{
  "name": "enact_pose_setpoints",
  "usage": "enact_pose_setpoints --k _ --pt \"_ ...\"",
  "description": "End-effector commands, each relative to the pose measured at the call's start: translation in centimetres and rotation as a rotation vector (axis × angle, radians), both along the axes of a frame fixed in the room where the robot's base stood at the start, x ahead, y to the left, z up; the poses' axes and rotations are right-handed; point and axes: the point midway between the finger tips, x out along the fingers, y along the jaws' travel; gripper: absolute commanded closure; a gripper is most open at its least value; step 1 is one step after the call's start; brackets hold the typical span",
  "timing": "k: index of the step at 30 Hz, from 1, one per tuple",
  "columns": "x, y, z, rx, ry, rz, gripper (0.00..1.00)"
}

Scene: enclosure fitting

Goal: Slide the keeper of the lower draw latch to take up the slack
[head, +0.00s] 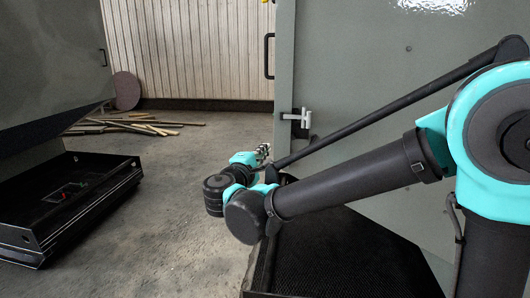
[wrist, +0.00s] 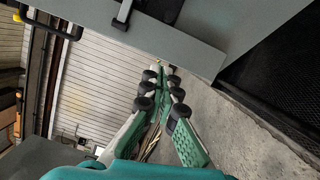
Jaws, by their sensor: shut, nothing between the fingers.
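A draw latch (head: 300,118) with a pale metal lever or bar and a dark base sits near the left edge of the grey cabinet (head: 365,110). Only this one latch shows clearly in the head view. In the wrist view a latch (wrist: 124,14) shows at the top edge, partly cut off, on the grey panel. Its keeper cannot be told apart from the rest. My gripper (head: 264,152) is below and left of the latch, apart from it. In the wrist view my gripper (wrist: 160,72) has its fingertips together with nothing between them.
A dark tray-like base (head: 340,255) lies under my arm at the cabinet's foot. A black open box (head: 70,205) stands on the floor at left. Concrete floor between is clear.

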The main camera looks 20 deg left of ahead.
Motion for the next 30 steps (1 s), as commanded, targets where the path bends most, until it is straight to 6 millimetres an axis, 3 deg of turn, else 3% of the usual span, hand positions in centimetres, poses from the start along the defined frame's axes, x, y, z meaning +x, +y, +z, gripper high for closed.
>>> enact_pose_setpoints --k 9,18,30 --pt "6.5 -0.2 0.3 0.0 0.001 -0.004 1.0" --pt "7.1 -3.5 1.0 0.0 0.002 -0.001 1.0" --pt "7.2 -3.9 1.0 0.0 0.002 0.0 1.0"
